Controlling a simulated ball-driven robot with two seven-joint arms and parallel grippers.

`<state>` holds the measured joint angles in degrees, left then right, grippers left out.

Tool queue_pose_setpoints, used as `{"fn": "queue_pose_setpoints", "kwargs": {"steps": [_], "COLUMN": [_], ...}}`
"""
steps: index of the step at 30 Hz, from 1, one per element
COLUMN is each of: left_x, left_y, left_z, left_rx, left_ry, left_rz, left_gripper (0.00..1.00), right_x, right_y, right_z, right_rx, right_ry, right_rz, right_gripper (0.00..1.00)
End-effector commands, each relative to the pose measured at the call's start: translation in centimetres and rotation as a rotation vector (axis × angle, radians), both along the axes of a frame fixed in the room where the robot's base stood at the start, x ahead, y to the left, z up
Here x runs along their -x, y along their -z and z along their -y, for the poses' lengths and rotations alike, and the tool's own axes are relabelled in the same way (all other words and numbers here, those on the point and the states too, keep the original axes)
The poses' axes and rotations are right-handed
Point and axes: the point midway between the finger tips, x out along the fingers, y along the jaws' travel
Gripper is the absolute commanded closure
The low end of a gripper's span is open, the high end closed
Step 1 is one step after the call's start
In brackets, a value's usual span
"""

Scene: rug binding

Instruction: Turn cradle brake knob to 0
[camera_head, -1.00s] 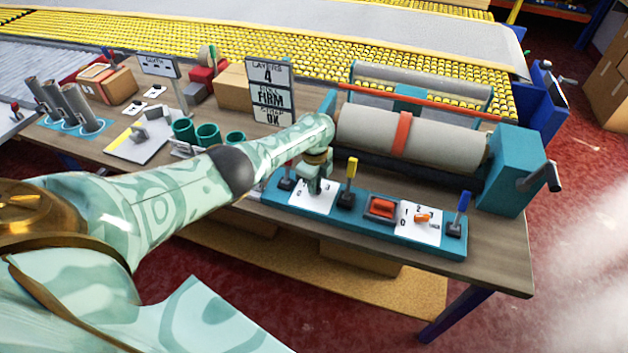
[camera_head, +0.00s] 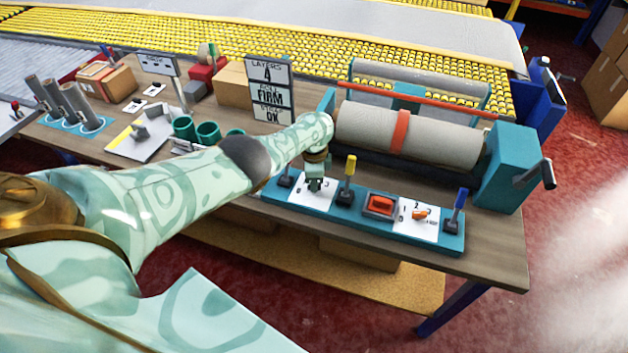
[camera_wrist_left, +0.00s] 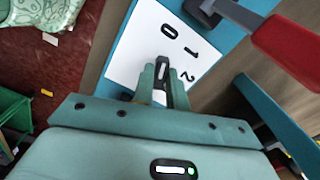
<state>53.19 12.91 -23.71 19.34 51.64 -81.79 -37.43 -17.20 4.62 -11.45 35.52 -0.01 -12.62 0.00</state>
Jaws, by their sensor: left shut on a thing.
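The cradle brake knob (camera_wrist_left: 162,68) is small and dark and stands on a white dial plate marked 0, 1 and 2 (camera_wrist_left: 140,42). My left gripper (camera_wrist_left: 165,82) is shut on it from above. In the left wrist view, the knob's visible end points up the picture, roughly at the 0. In the head view, my left gripper (camera_head: 314,185) is over the left white plate (camera_head: 303,199) of the teal control panel (camera_head: 372,224) and hides the knob there. My right gripper is not in view.
A red-handled lever (camera_wrist_left: 290,50) stands close beside the plate. A yellow lever (camera_head: 349,174), a red switch (camera_head: 380,205), an orange knob (camera_head: 419,214) and a blue lever (camera_head: 457,208) lie to the right. The grey roller (camera_head: 445,139) is behind the panel.

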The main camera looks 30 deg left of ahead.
Motion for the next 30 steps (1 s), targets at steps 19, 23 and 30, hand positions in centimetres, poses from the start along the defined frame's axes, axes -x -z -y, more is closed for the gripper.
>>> {"fn": "queue_pose_setpoints", "kwargs": {"steps": [19, 23, 30], "left_x": [0.0, 0.0, -0.1], "left_y": [0.0, -0.2, -4.2], "left_z": [0.0, 0.0, 0.0], "left_rx": [0.001, 0.001, 0.0], "left_ry": [-0.006, -0.005, -0.004], "left_rz": [0.001, 0.001, 0.004], "left_gripper": [0.64, 0.64, 0.64], "right_x": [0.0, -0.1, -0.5], "right_y": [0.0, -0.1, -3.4], "right_z": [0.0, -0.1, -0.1], "right_rx": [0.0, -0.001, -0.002], "right_ry": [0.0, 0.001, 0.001], "right_rz": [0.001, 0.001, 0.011], "right_gripper": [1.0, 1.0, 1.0]}}
